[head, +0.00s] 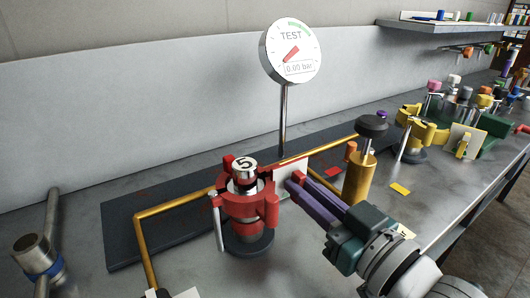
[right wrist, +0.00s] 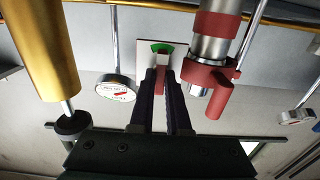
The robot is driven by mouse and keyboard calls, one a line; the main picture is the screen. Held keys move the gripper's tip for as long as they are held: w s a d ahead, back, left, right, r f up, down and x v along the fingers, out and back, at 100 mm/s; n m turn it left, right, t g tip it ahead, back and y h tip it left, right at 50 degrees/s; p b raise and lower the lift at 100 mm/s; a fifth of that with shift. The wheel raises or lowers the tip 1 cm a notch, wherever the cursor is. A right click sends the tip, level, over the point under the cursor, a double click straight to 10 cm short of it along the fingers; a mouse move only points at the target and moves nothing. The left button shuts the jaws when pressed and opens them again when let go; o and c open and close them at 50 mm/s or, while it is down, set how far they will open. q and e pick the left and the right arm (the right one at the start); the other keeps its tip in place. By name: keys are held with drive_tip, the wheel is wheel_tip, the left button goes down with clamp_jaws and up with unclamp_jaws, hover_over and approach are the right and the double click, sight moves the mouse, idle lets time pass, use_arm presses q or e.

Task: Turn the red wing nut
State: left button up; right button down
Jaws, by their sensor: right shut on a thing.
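The red wing nut (right wrist: 161,66) shows in the right wrist view as a small red piece between my fingertips, in front of a white plate (right wrist: 146,48) with a green arc. My right gripper (right wrist: 161,75) is shut on it. In the head view my right gripper (head: 291,184) reaches in from the lower right with its purple fingers at the white plate (head: 293,171), beside the red clamp (head: 236,207); the fingers hide the wing nut there. The clamp surrounds a steel cylinder marked 5 (head: 244,165). My left gripper is not in view.
A round TEST gauge (head: 292,50) reading 0.00 bar stands on a post behind. A brass cylinder (head: 359,178) with a black knob is close to my right fingers. Brass pipe (head: 177,204) runs along a dark base plate. A yellow clamp (head: 413,132) stands farther right.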

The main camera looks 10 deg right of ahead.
idle(0.4)
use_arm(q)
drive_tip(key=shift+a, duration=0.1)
use_arm(e)
drive_tip(key=c, duration=0.9)
unclamp_jaws()
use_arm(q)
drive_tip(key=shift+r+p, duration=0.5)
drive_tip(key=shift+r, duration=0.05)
use_arm(e)
drive_tip(key=v, duration=1)
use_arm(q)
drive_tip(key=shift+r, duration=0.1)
use_arm(e)
drive_tip(key=shift+w+r, duration=0.1)
drive_tip(key=shift+r, duration=0.05)
